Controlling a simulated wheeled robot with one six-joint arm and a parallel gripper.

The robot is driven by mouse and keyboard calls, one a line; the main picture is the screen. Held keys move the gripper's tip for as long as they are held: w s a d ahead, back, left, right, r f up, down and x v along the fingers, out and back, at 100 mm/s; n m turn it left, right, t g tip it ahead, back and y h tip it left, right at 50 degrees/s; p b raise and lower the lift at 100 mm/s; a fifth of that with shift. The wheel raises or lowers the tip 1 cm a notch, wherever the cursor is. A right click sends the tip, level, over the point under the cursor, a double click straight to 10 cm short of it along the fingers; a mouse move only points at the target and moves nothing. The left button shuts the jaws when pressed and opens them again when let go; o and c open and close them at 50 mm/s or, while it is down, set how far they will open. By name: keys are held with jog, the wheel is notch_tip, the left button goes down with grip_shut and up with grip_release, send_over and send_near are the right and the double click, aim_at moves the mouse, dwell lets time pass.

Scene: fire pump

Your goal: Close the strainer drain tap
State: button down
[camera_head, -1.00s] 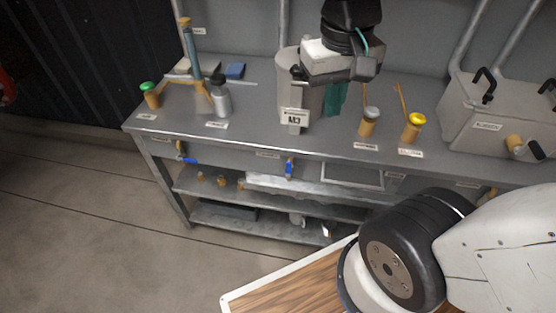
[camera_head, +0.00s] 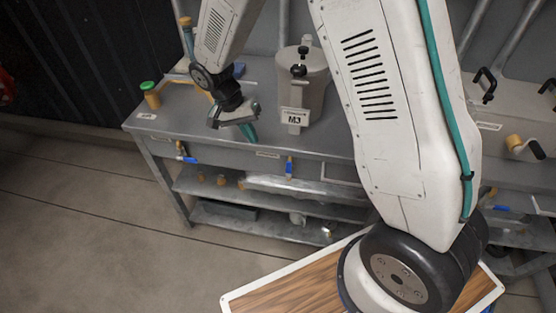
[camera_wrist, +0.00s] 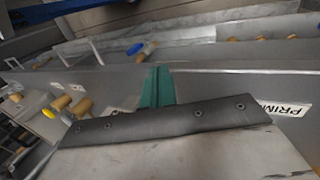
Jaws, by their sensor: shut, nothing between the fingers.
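Blue-handled taps sit along the bench's front in the head view. The left tap (camera_head: 186,156) has its lever slanting to the right. The middle tap (camera_head: 289,167) has its lever hanging straight down. A further blue handle (camera_head: 503,208) shows at the right behind my arm. Their labels are too small to read, so I cannot tell which is the strainer drain tap. My gripper (camera_head: 248,132), with teal fingertips, is shut and empty near the bench's front edge, above and between the left and middle taps. The fingertips (camera_wrist: 155,88) also show in the wrist view, touching nothing I can make out.
A grey lidded pot (camera_head: 316,92) stands on the bench right of my gripper. A green-capped brass fitting (camera_head: 150,94) stands at the left end. A grey tank with a crank (camera_head: 524,146) is at the right. A label reading "PRIM" (camera_wrist: 284,107) shows in the wrist view.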

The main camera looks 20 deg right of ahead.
aim_at(289, 170)
jog(key=shift+f, duration=0.1)
jog(key=shift+s+d+f, duration=0.75)
jog(key=shift+d+f, duration=0.3)
jog(key=shift+f, duration=0.45)
jog(key=shift+s+d+f, duration=0.8)
jog(key=shift+d+f, duration=0.25)
jog(key=shift+f, duration=0.5)
jog(key=shift+s+d+f, duration=0.75)
jog(key=shift+d+f, duration=0.3)
jog(key=shift+f, duration=0.45)
jog(key=shift+a, duration=0.1)
